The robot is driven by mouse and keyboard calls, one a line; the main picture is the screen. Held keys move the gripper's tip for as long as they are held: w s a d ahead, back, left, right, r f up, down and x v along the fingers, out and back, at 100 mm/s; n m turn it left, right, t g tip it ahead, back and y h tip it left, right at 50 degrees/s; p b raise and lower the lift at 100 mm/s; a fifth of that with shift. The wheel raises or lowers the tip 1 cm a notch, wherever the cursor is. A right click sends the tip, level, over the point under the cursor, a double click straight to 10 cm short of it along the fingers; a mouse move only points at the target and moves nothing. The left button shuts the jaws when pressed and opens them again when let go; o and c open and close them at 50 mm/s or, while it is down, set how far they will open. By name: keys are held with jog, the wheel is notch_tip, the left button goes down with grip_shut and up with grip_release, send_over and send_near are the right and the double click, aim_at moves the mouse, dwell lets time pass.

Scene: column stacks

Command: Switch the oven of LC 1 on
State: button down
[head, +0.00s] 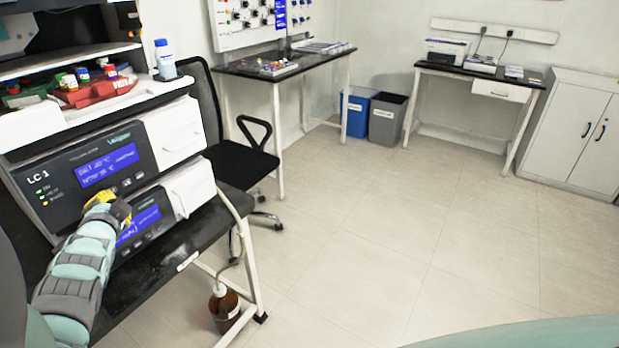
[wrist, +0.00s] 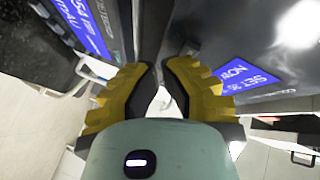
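The LC 1 stack (head: 45,190) stands at the left in the head view. Its labelled upper module has a lit blue display (head: 107,168), small status lights and small buttons (head: 127,184). A lower module has another lit blue display (head: 138,224), partly covered by my gripper. My gripper (head: 112,207) is in front of the stack near the border of these modules; contact cannot be told. In the wrist view its yellow fingers (wrist: 161,80) have a narrow gap between them and hold nothing. A lit display (wrist: 245,77) shows at right and another (wrist: 84,22) at upper left.
A brown bottle (head: 224,305) is under the bench. The tiled floor (head: 400,240) is clear.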

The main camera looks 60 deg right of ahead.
jog(key=shift+s+r+p, duration=0.15)
jog(key=shift+s+p, duration=0.2)
jog(key=shift+s, duration=0.25)
jog(key=s+b, duration=0.1)
jog(key=s, duration=0.4)
dwell(0.3)
dwell(0.4)
